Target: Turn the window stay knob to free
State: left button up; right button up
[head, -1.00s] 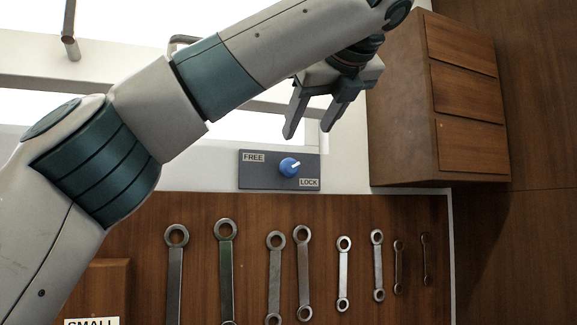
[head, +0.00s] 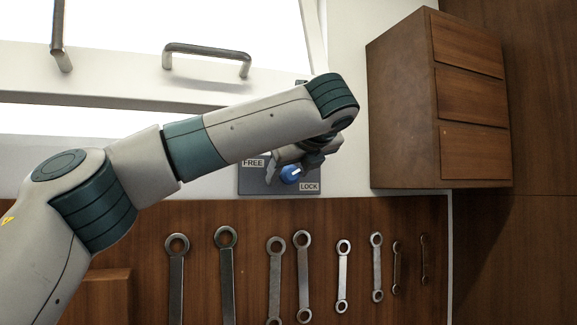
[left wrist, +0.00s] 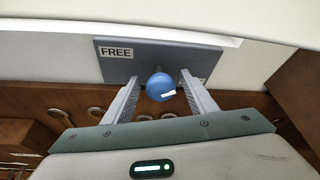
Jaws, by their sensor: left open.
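The blue window stay knob (head: 290,174) sits on a dark grey plate (head: 247,183) with a FREE label at upper left and a LOCK label at lower right. Its white mark points right and slightly up in the head view. In the left wrist view the knob (left wrist: 158,86) stands between the fingertips of my left gripper (left wrist: 159,76), which is open, with a small gap on each side. In the head view my left gripper (head: 284,170) is over the plate and partly hidden by its own wrist. My right gripper is not in view.
A window frame with metal handles (head: 207,52) lies above and to the left. A wooden drawer cabinet (head: 405,110) stands to the right. Several wrenches (head: 226,270) hang on the wooden panel below the plate.

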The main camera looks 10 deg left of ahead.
pick_arm(q)
jog(key=shift+w+a+f, duration=0.15)
jog(key=shift+w, duration=0.15)
jog(key=c, duration=1.1)
jog(key=shift+o, duration=0.2)
